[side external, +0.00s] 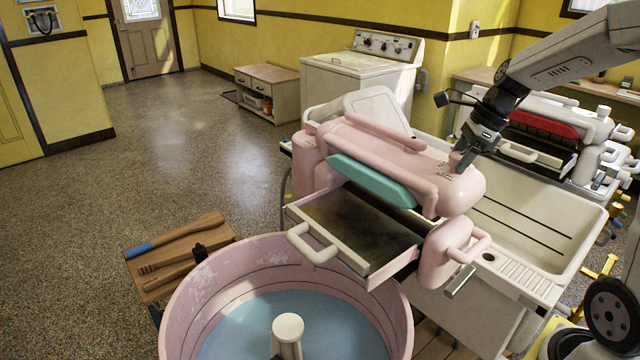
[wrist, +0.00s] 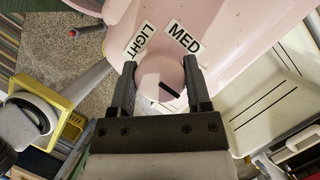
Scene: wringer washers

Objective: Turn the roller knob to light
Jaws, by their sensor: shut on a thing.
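The pink roller knob (wrist: 160,77) is round, with a short black mark (wrist: 171,90) on its face. The mark slants toward the lower right in the wrist view, away from both labels. The LIGHT label (wrist: 139,40) is on the pink housing above and left of the knob, and the MED label (wrist: 183,40) is above and right. My gripper (wrist: 160,66) is shut on the knob, one finger on each side. In the side view my gripper (side external: 463,160) reaches down to the right end of the pink wringer (side external: 400,150), where its fingers partly hide the knob.
A pink tub (side external: 175,330) with blue water stands in front of the wringer. A drawer-like tray (side external: 330,255) juts out above it. A white sink (side external: 540,225) lies to the right, with another wringer with a red part (side external: 545,125) behind. Open floor lies left.

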